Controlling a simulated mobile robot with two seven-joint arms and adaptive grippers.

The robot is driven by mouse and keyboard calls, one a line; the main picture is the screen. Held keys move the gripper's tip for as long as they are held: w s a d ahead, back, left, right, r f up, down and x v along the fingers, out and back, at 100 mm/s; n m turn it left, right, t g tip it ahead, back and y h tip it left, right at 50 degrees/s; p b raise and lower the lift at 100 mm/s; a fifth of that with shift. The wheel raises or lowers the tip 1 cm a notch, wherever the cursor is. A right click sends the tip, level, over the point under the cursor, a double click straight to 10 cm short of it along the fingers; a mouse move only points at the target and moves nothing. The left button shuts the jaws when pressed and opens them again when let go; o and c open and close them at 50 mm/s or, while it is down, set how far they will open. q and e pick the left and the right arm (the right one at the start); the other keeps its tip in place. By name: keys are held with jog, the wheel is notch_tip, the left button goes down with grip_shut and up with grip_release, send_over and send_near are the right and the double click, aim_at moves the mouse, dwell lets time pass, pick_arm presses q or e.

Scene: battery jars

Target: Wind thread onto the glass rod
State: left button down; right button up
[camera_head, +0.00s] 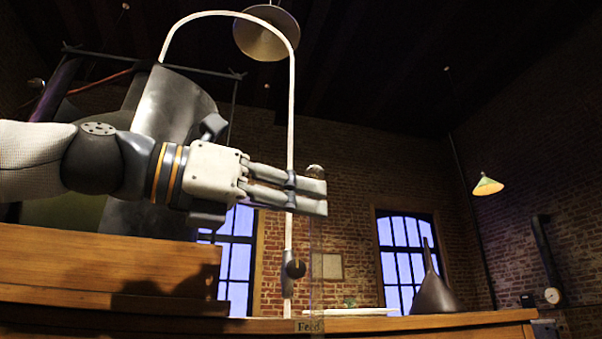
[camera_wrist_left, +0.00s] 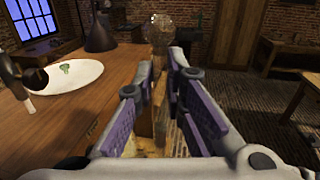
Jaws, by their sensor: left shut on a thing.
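My left gripper (camera_head: 318,194) reaches in from the left, its fingers closed and held above the bench's front edge. A rounded glassy knob (camera_head: 315,171) shows just above the fingertips. A faint, thin upright line drops below them toward the bench; it looks like part of the clear glass rod (camera_head: 316,250). In the left wrist view the fingers (camera_wrist_left: 160,95) close around the narrow part below a round glass ball (camera_wrist_left: 160,29). Much of the rod is hidden by the fingers or too clear to see. I cannot make out any thread. My right gripper is not in view.
A white plate (camera_wrist_left: 62,78) with a small green thing lies on the bench (camera_head: 440,322). A dark funnel (camera_head: 433,292) stands beyond. A small "Feed" label (camera_head: 309,326) is on the bench edge.

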pick_arm(q)
notch_tip(320, 180, down, 26)
jog(key=b, duration=0.3)
jog(key=shift+w+r, duration=0.15)
jog(key=shift+r, duration=0.1)
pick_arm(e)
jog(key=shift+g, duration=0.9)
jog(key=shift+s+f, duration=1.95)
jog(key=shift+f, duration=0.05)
pick_arm(q)
jog(key=shift+d, duration=0.1)
